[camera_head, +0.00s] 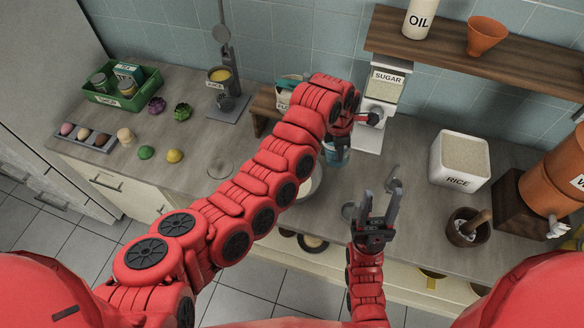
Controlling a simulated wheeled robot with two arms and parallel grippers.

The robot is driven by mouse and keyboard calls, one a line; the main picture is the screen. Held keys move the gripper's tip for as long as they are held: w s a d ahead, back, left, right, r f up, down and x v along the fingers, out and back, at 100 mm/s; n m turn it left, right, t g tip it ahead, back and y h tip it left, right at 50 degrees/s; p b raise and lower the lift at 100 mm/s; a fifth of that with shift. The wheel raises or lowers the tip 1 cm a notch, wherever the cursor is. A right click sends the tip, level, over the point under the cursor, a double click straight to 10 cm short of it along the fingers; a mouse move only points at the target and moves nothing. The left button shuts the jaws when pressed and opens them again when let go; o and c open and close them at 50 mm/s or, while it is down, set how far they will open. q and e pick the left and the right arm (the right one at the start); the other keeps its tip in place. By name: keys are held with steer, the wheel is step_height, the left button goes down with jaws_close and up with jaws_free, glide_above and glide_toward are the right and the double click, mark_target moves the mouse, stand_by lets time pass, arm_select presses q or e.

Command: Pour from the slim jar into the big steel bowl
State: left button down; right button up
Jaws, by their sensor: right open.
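My left arm reaches across the counter, and its gripper (343,138) is mostly hidden behind my own wrist. A bluish see-through jar (336,156), which may be the slim jar, shows just below this gripper. I cannot tell whether the fingers are closed on it. A pale round rim (316,186), likely the big steel bowl, shows below the jar, largely covered by my left forearm; its contents are hidden. My right gripper (380,197) is open and empty, fingers pointing up the picture, over the counter's front part, right of the bowl.
A sugar dispenser (387,82) stands behind my left gripper. A rice bin (460,162) and a mortar (466,228) are at the right. A small metal item (348,211) lies near my right gripper. A green crate (121,88) and vegetables are at the left. A shelf (450,58) overhangs the back.

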mark_target(334, 164)
arm_select(q)
steer(key=shift+s+a+r+h+p, duration=0.15)
steer(key=shift+a+h+p, duration=0.3)
steer(key=shift+h+p, duration=0.3)
steer(key=shift+s+a+f+t+h, duration=0.15)
steer(key=shift+a+t+h, duration=0.15)
steer(key=shift+a+h, duration=0.5)
steer(key=shift+s+a+f+t+h, duration=0.15)
steer(key=shift+a+t+h, duration=0.25)
steer(key=shift+h, duration=0.55)
steer(key=shift+a+r, duration=0.1)
steer(key=shift+a, duration=0.05)
steer(key=shift+a, duration=0.1)
steer(key=shift+h, duration=0.3)
steer(key=shift+a+f, duration=0.1)
steer(key=shift+f, duration=0.2)
steer(key=shift+f+h, duration=0.3)
steer(key=shift+f, duration=0.05)
steer(key=shift+s+a+f+h, duration=0.15)
steer(key=shift+f+h, duration=0.35)
steer(key=shift+f, duration=0.3)
